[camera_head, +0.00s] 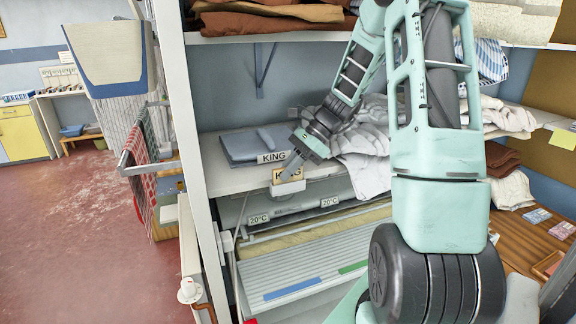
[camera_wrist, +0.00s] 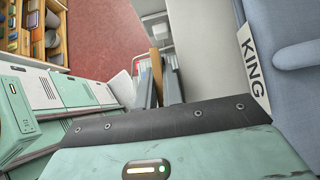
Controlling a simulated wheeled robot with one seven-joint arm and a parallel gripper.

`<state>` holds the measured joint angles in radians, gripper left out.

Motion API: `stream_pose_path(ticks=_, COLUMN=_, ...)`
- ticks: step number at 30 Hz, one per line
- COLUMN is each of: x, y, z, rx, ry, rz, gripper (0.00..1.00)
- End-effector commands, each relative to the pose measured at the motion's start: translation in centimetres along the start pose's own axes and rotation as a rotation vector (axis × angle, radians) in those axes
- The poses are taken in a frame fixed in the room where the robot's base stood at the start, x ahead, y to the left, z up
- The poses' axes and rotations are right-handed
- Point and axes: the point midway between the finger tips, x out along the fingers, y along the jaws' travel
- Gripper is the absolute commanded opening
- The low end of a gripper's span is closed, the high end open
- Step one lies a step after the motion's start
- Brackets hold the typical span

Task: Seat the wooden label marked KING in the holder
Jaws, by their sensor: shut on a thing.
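The wooden label marked KING (camera_head: 288,174) is a small tan plate at the shelf's front edge; in the wrist view it shows edge-on as a tan strip (camera_wrist: 156,62). My gripper (camera_head: 292,165) is shut on it from above and behind; its dark fingers also show in the wrist view (camera_wrist: 160,92). The white holder (camera_head: 288,188) is on the shelf's front edge, directly below the label in the head view. The label's lower edge meets the holder's top in the picture; I cannot tell whether it is inside or just above.
A second, white KING label (camera_head: 271,157) is by the folded blue linen (camera_head: 250,145), left of my gripper. Crumpled white cloth (camera_head: 362,150) lies to the right on the shelf (camera_head: 228,182). Below are 20°C tags (camera_head: 259,219) and the ironer's slatted board (camera_head: 300,272).

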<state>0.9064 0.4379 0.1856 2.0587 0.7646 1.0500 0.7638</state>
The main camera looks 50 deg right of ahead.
Motion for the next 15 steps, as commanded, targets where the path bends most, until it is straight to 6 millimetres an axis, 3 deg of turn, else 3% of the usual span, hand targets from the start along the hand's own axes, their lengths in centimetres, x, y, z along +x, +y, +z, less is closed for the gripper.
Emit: stream_pose_path(ticks=15, x=0.73, y=0.04, z=-0.7, rx=-0.001, ry=0.001, rz=0.0, gripper=0.0)
